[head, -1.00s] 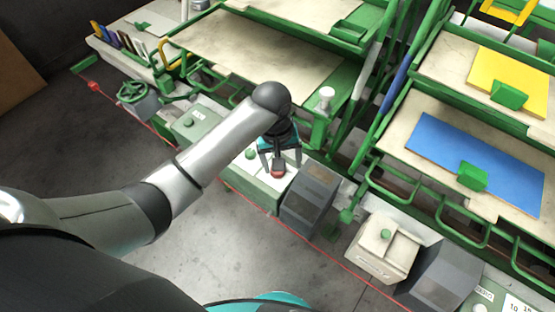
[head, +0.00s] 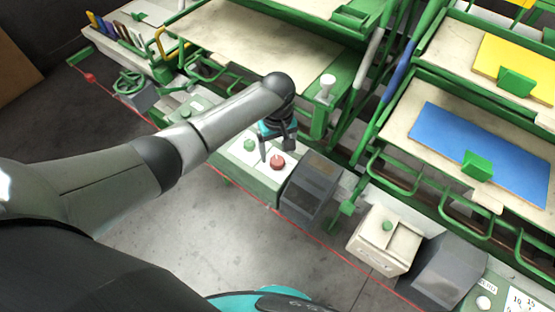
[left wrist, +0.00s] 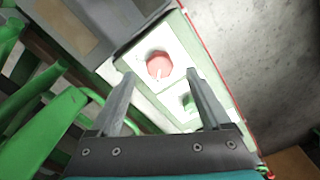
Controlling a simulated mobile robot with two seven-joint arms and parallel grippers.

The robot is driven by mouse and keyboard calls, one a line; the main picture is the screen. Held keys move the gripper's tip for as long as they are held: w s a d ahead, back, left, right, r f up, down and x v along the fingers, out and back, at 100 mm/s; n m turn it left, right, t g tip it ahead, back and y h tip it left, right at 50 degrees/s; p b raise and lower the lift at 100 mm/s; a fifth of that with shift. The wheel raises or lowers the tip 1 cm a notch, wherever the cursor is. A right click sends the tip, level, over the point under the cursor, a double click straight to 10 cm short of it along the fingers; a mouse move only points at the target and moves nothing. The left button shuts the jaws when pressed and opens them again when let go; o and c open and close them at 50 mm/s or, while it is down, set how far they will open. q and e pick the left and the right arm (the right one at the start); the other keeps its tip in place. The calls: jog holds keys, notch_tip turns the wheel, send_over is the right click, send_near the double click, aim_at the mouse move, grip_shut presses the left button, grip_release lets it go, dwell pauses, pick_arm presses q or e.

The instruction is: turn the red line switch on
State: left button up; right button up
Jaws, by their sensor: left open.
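The red line switch (head: 277,162) is a round red knob on a white plate on top of a green box (head: 262,184). In the left wrist view the red knob (left wrist: 159,65) has a pale mark at its lower edge and lies beyond my fingertips, between their lines. A green knob (head: 250,145) sits beside it on the same plate; it also shows in the left wrist view (left wrist: 187,103). My left gripper (head: 278,150) is open and empty just above the box, its fingers apart from the red knob. My right gripper is not in view.
A dark grey sloped box (head: 313,186) stands right beside the switch box. A white box (head: 385,240) with a green knob is further right. Green-framed tables rise behind. A red line (head: 310,240) runs along the floor, with free floor in front.

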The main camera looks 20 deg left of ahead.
aim_at(277, 161)
pick_arm(q)
notch_tip(277, 161, down, 4)
jog(key=shift+f+b, duration=0.1)
jog(key=shift+b, duration=0.45)
jog(key=shift+c, duration=0.2)
grip_shut()
